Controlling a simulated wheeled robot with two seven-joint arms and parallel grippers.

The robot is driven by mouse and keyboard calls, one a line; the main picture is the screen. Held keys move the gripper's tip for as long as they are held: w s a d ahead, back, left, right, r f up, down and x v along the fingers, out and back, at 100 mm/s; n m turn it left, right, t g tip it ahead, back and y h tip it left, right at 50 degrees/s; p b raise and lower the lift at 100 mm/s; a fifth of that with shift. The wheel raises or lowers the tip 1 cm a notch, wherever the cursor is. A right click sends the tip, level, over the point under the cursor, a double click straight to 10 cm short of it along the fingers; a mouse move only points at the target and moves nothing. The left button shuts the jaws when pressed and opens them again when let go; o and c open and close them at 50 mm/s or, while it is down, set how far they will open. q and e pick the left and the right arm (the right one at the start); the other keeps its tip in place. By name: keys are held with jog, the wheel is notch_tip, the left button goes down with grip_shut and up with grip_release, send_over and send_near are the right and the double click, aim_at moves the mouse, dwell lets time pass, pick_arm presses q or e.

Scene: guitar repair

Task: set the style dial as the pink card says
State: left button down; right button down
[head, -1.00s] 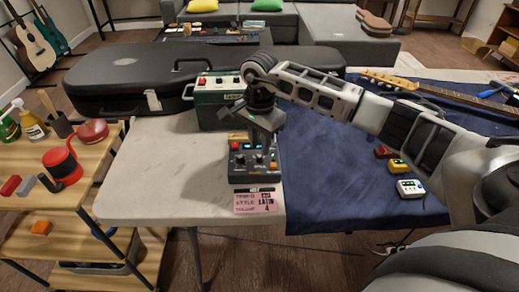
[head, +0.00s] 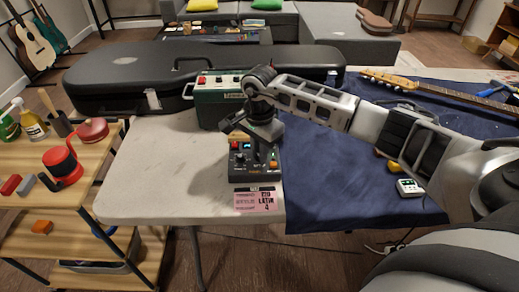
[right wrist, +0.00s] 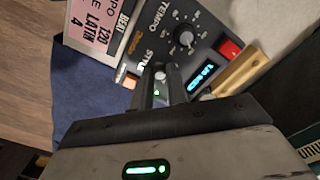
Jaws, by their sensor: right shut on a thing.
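The dark grey drum machine (head: 242,163) sits at the table's front edge. In the right wrist view its panel shows the tempo knob (right wrist: 186,39), a red button (right wrist: 230,48) and a lit blue display (right wrist: 201,77) whose text I cannot read. The pink card (head: 257,200) lies in front of it; in the right wrist view the card (right wrist: 88,35) reads 120, LATIN and 4. My right gripper (right wrist: 160,82) points down at the panel, shut on the style dial beside the "STYLE" label. Its fingers hide most of the dial and its pointer. My left gripper is out of view.
A green amplifier (head: 210,112) stands behind the drum machine, with a black guitar case (head: 120,80) farther back. A blue cloth (head: 330,180) with a guitar neck (head: 430,87) covers the right side. The table's left part (head: 160,170) is clear.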

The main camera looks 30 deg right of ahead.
jog(key=shift+m, duration=0.4)
jog(key=m, duration=0.4)
jog(key=shift+m+b, duration=0.35)
jog(key=shift+m, duration=0.05)
jog(key=m, duration=0.5)
jog(key=shift+m, duration=0.4)
jog(key=c, duration=1.6)
grip_release()
jog(key=shift+c, duration=0.2)
jog(key=shift+r, duration=0.15)
notch_tip(320, 180, up, 16)
